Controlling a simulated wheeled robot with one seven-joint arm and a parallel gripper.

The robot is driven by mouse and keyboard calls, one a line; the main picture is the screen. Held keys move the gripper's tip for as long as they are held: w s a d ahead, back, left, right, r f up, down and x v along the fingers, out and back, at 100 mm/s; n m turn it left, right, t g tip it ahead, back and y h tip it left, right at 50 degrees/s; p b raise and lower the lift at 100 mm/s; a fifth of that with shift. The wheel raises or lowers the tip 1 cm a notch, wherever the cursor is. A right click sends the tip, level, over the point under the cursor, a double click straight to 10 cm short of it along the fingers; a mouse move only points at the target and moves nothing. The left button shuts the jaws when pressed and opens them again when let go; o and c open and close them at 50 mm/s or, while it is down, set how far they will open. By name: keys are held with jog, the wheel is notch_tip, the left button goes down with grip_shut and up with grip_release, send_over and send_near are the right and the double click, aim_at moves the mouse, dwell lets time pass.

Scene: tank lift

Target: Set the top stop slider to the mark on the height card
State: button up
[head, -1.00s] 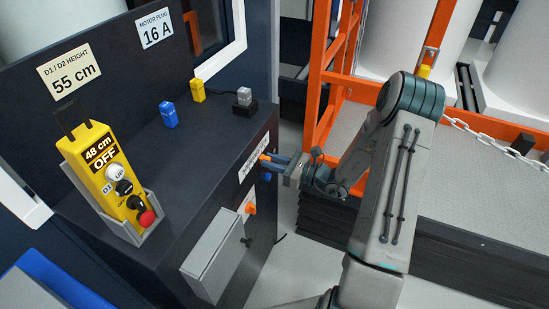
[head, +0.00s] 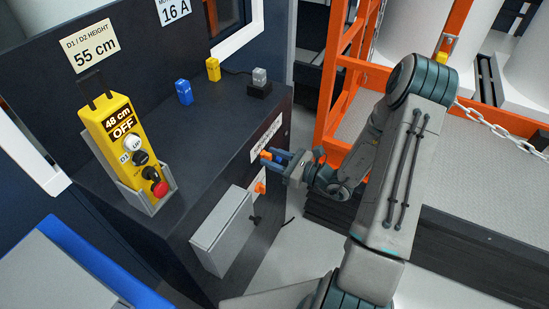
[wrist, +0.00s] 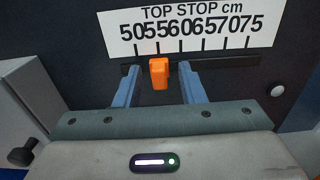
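The orange top stop slider (wrist: 159,74) sits in a dark slot under the TOP STOP cm scale (wrist: 200,30), which runs from 50 to 75. In the wrist view it stands about under the second tick, the 55 one. My gripper (wrist: 161,72) is open around it, one blue finger on each side, with a gap showing at both. In the head view my gripper (head: 273,156) is at the cabinet's right face, with the slider (head: 265,155) between its fingers. The height card (head: 90,47) reads D1 / D2 HEIGHT 55 cm.
A yellow control box (head: 115,135) showing 48 cm OFF sits in a holder on the cabinet. Small blue (head: 184,92) and yellow (head: 213,69) blocks stand behind it. An orange frame (head: 335,70) stands behind my arm.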

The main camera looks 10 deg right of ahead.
jog(key=shift+d, duration=0.1)
jog(key=v, duration=1.3)
jog(key=shift+s+d, duration=0.15)
jog(key=shift+s, duration=0.1)
jog(key=s+a+r+n+g+h+p, duration=0.3)
jog(key=s+a+r+n+g+p, duration=0.2)
jog(key=s+a+r+n+g, duration=0.55)
notch_tip(320, 180, up, 16)
jog(key=s+d+n+t+h+p, duration=0.1)
jog(key=n+h+p, duration=0.4)
jog(key=n+h, duration=0.5)
jog(key=s+n, duration=0.1)
jog(key=n, duration=0.4)
jog(key=shift+s+d+r+t+h, duration=0.15)
jog(key=shift+d+r+t+h, duration=0.05)
jog(key=shift+d+t+h, duration=0.2)
